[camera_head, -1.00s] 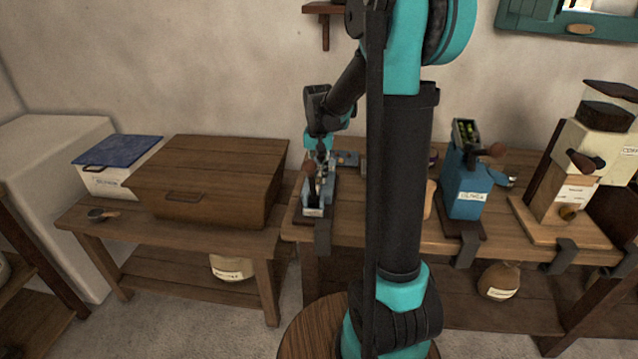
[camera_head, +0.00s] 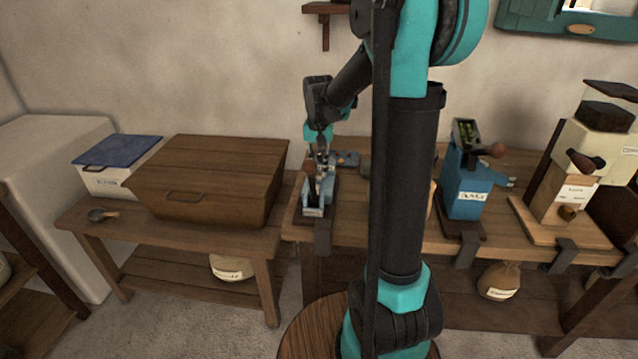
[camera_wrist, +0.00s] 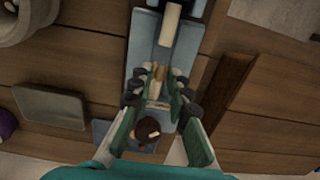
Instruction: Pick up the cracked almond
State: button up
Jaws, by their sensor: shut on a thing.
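My gripper (camera_wrist: 158,92) is shut on a small tan piece, the cracked almond (camera_wrist: 158,76), which shows between its fingertips in the wrist view. The fingers hide part of it, so its cracks cannot be made out. Below the fingers is a blue-grey lever cracker (camera_wrist: 152,52), with a brown knob (camera_wrist: 146,131) near the finger bases in the picture. In the head view my gripper (camera_head: 319,156) is just above this cracker (camera_head: 318,200), which is clamped at the left end of the workbench. The almond is too small to make out there.
A wooden chest (camera_head: 215,185) and a white box with a blue lid (camera_head: 115,165) stand on the left table. A blue olive press (camera_head: 465,180) and a grinder (camera_head: 575,190) stand to the right on the workbench. The wall is close behind.

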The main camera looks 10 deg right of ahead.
jog(key=shift+r, duration=2.95)
